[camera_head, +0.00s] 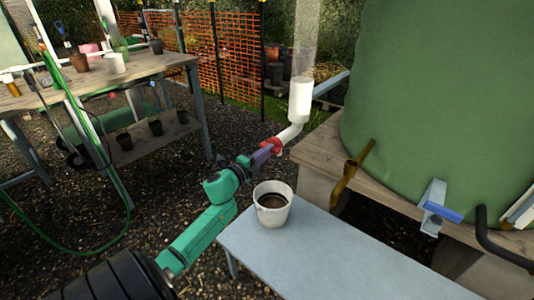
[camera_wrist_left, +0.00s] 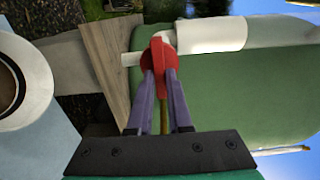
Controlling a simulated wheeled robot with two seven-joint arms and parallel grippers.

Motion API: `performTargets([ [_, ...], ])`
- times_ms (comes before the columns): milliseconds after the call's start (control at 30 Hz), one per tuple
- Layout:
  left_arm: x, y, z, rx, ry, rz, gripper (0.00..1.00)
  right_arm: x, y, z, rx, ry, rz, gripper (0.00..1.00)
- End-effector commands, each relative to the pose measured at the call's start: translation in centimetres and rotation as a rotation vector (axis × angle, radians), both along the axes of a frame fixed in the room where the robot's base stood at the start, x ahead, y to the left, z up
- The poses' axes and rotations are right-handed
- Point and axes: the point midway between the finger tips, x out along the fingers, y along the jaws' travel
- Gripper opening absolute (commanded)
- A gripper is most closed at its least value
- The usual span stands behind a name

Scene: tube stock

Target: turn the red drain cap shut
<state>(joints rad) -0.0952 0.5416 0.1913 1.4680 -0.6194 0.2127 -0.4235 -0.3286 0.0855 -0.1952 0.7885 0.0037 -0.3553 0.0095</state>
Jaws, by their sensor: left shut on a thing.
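The red drain cap (camera_head: 274,146) sits on the lower end of a white pipe elbow (camera_head: 291,134), below a wider white pipe (camera_head: 300,100). My left gripper (camera_head: 262,153) comes in from the lower left, and its purple fingers are shut on the cap. In the left wrist view the red cap (camera_wrist_left: 159,62) shows between the two fingertips (camera_wrist_left: 160,80), with the white pipe (camera_wrist_left: 210,37) behind it. The fingers hide part of the cap's sides. My right gripper is in neither view.
A white bucket with dark contents (camera_head: 272,204) stands on a pale blue-grey bench (camera_head: 340,258), just below and right of my left gripper. A large green tank (camera_head: 430,100) stands on a wooden platform (camera_head: 325,150) at right. A potting table (camera_head: 130,72) is at left.

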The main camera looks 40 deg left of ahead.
Motion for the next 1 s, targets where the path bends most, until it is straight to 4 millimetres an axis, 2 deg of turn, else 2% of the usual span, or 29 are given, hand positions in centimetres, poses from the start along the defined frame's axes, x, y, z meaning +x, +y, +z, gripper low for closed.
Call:
performTargets([
  [200, 0.0, 0.0, -0.1, 0.003, 0.003, 0.000, 0.00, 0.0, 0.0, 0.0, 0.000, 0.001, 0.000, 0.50],
  [233, 0.0, 0.0, -0.1, 0.003, 0.003, 0.000, 0.25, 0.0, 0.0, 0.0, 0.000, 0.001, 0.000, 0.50],
  [300, 0.0, 0.0, -0.1, 0.002, 0.003, 0.000, 0.47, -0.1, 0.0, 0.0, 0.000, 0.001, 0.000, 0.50],
  [600, 0.0, 0.0, -0.1, 0.000, 0.001, 0.000, 0.47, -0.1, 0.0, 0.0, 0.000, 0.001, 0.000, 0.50],
  [733, -0.9, 0.0, -0.1, -0.001, 0.003, 0.000, 0.47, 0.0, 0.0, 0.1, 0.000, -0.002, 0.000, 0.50],
  [867, -3.3, -0.1, -0.1, 0.000, 0.004, 0.000, 0.47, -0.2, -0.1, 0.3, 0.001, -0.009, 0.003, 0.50],
  [1000, -7.4, -0.2, -0.2, -0.003, 0.006, 0.001, 0.47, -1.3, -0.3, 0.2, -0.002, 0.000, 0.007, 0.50],
])
